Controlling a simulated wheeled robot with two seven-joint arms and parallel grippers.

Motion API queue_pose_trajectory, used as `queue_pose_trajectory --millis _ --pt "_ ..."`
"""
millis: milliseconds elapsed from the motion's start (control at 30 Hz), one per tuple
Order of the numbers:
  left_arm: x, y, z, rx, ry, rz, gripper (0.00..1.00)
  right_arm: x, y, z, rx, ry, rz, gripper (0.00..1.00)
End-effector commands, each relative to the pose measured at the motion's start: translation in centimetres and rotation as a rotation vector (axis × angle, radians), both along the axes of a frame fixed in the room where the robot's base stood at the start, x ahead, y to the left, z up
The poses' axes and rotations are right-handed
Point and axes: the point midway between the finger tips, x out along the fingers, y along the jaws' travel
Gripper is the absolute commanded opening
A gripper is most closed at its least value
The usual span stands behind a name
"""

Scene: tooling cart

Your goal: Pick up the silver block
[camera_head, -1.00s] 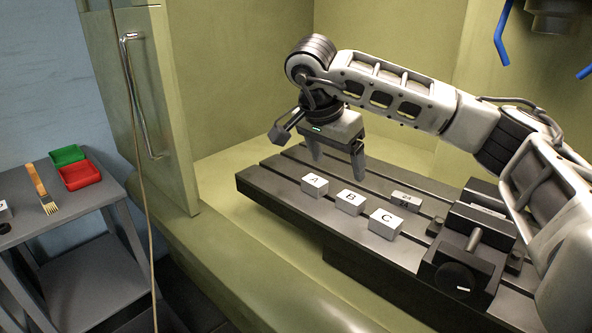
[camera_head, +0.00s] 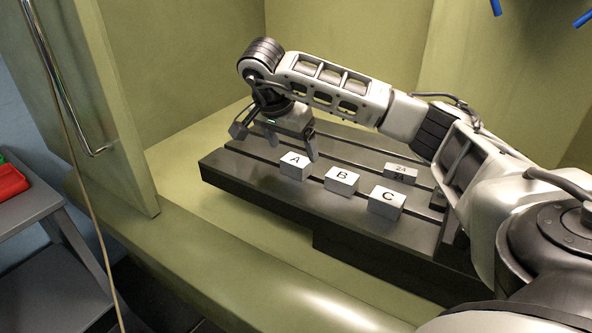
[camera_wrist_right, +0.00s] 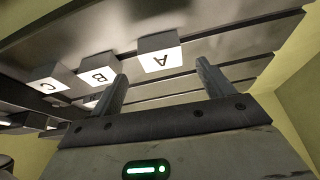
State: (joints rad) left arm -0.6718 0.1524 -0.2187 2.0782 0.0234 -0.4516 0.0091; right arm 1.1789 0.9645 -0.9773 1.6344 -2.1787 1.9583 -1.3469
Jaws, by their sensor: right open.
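Blocks lettered A (camera_head: 295,165), B (camera_head: 341,180) and C (camera_head: 386,202) stand in a row on the dark slotted bed. They have pale lettered faces and greyish sides. A grey block marked 24 (camera_head: 400,172) lies behind B and C. I cannot tell for certain which one is the silver block. My right gripper (camera_head: 292,150) is open and empty, fingers down, just behind block A. In the right wrist view, block A (camera_wrist_right: 160,58) shows beyond the gap between the fingertips, with B (camera_wrist_right: 99,75) and C (camera_wrist_right: 48,82) to the left. My left gripper is out of view.
The slotted bed (camera_head: 240,176) sits inside a green-yellow enclosure, with an open door and handle (camera_head: 68,90) at left. A grey side table (camera_head: 30,212) with a red tray (camera_head: 10,181) is at the left edge. Blue hoses (camera_head: 583,19) hang at upper right.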

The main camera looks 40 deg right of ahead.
Motion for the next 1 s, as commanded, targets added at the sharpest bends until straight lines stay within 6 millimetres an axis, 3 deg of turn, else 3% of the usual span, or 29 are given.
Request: queue_pose_trajectory --millis 167,467,733,767,933,1000 --pt "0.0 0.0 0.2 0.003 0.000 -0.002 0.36 0.1 -0.4 -1.0 0.000 0.002 0.000 0.80" --pt "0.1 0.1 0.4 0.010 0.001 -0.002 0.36 0.5 -1.9 -4.9 0.001 0.002 -0.001 0.80" --pt "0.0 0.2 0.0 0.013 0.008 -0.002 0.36 0.6 -2.1 -5.3 0.000 -0.001 0.001 0.80" --pt "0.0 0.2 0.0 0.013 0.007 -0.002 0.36 0.6 -2.1 -5.3 0.000 -0.001 0.001 0.77" --pt "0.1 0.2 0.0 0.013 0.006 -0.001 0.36 0.6 -2.1 -5.3 0.000 -0.001 0.001 0.30" --pt "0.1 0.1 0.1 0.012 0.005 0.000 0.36 0.6 -2.1 -5.2 -0.001 -0.002 0.001 0.25"
